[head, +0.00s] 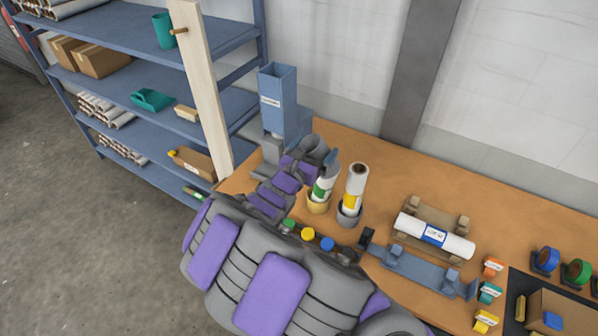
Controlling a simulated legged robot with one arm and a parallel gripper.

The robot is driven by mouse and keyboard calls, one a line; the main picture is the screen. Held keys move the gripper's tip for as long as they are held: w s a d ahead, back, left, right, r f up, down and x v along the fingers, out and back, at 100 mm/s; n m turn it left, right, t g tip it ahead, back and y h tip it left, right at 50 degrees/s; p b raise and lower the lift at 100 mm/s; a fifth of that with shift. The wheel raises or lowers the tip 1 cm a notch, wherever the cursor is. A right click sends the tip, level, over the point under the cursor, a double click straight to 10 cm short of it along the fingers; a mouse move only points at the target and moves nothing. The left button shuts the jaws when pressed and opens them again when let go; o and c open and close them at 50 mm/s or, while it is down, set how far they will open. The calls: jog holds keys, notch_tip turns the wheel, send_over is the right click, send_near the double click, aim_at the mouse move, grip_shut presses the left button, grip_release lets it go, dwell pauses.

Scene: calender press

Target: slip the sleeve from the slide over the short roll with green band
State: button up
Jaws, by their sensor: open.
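The short roll with the green band (322,190) stands nearly upright in a yellow round holder (318,206) on the bench. My gripper (326,160) is open, close to the top of this roll, and partly hides it; I cannot tell whether they touch. My arm comes over from the lower left. A blue-grey slide (278,100) with a small label stands behind my arm at the back left of the bench. Its lower end is partly hidden by my arm. I cannot make out a sleeve.
A yellow-banded roll (355,187) stands close right in a grey holder (348,216). A blue-banded roll (434,235) lies on a cradle. A blue-grey fixture (418,268) and tape rolls (577,271) sit further right. A pale post (203,90) and shelves (150,75) stand left.

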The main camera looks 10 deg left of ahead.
jog(key=v, duration=1.1)
jog(key=shift+d, duration=0.2)
jog(key=shift+s+a+r, duration=0.1)
jog(key=shift+s+a, duration=0.05)
jog(key=shift+s, duration=0.1)
dwell(0.5)
